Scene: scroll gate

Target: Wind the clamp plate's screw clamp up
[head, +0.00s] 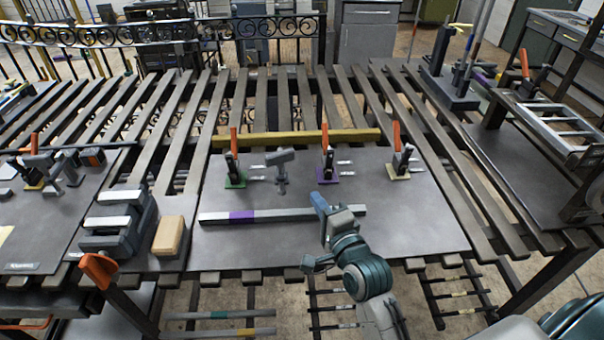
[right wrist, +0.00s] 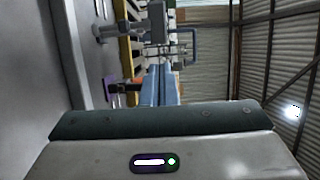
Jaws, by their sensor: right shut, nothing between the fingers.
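The clamp plate (head: 300,244) is a wide grey plate on the slatted table, in the middle of the head view. On its back part stands a grey post with a tilted block-like top, which looks like the screw clamp (head: 281,164). My right gripper (head: 320,203) is shut and empty, its blue fingers in front of and to the right of that post. In the right wrist view the shut blue fingers (right wrist: 161,86) point away from the camera. The screw clamp's thread and exact height are too small to tell. My left gripper is out of view.
Three orange-handled toggle clamps stand on the plate, on green (head: 234,172), purple (head: 327,165) and yellow (head: 399,164) bases. A grey bar with a purple band (head: 242,217) lies across the plate, partly behind my right gripper. A yellow bar (head: 295,139) runs behind.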

